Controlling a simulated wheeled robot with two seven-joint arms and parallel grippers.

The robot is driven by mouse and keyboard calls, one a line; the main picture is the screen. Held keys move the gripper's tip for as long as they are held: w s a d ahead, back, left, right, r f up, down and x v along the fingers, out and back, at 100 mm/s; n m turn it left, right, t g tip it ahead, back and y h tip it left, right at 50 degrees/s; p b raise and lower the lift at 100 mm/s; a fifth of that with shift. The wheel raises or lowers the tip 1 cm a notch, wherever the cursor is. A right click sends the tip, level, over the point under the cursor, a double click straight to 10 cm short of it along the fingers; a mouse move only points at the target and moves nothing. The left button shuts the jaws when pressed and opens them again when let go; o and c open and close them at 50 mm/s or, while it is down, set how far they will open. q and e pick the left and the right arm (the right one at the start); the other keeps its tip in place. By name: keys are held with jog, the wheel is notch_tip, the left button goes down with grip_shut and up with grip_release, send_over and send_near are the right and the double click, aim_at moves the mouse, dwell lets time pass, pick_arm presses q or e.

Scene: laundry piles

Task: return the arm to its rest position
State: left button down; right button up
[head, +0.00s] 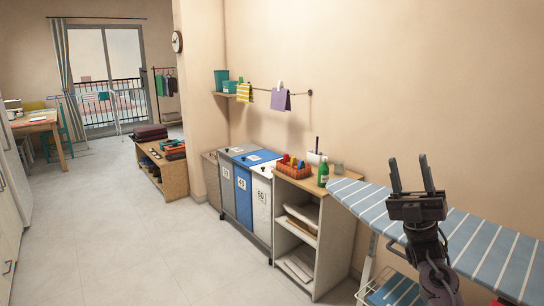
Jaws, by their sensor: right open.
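My right gripper (412,176) is at the lower right of the head view, its two dark fingers pointing up. The fingers are apart with nothing between them. It appears in front of a blue-and-white striped ironing board (480,240), and I cannot tell how far above or before the board it is. My right arm comes up from the bottom edge below it. My left gripper is not in view.
A wooden shelf unit (327,240) with a green bottle (323,172) and an orange basket stands left of the ironing board. Laundry bins (243,195) stand beside it. A low wooden bench (175,182) is farther back. The tiled floor at left is clear.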

jog(key=w+d+f+m+h, duration=0.3)
jog(key=w+f+m+h, duration=0.5)
jog(key=m+h, duration=0.5)
jog(key=w+d+f+m+h, duration=0.3)
jog(key=w+f+m+h, duration=0.45)
jog(key=m+h, duration=0.6)
jog(key=s+a+f+g, duration=0.1)
jog(key=s+f+g, duration=0.3)
jog(key=f, duration=1.4)
jog(key=s+a+f+g, duration=0.15)
jog(key=s+f, duration=0.45)
jog(key=f, duration=1.1)
jog(key=s+a+f+g, duration=0.3)
jog(key=s+f+g, duration=0.3)
jog(key=s+f, duration=1.7)
jog(key=s+a+f+g, duration=0.1)
jog(key=s+f, duration=0.3)
jog(key=s, duration=0.7)
jog(key=s+a+f+g, duration=0.2)
jog(key=s+f, duration=0.3)
jog(key=s, duration=0.6)
jog(key=s+a+f+g, duration=0.2)
jog(key=s+f+g, duration=0.1)
jog(key=s, duration=0.9)
jog(key=shift+a+f+y, duration=0.15)
jog(key=shift+f+y, duration=0.2)
jog(key=shift+f, duration=0.45)
jog(key=shift+m, duration=0.25)
jog(key=shift+c, duration=0.3)
jog(key=shift+c, duration=0.5)
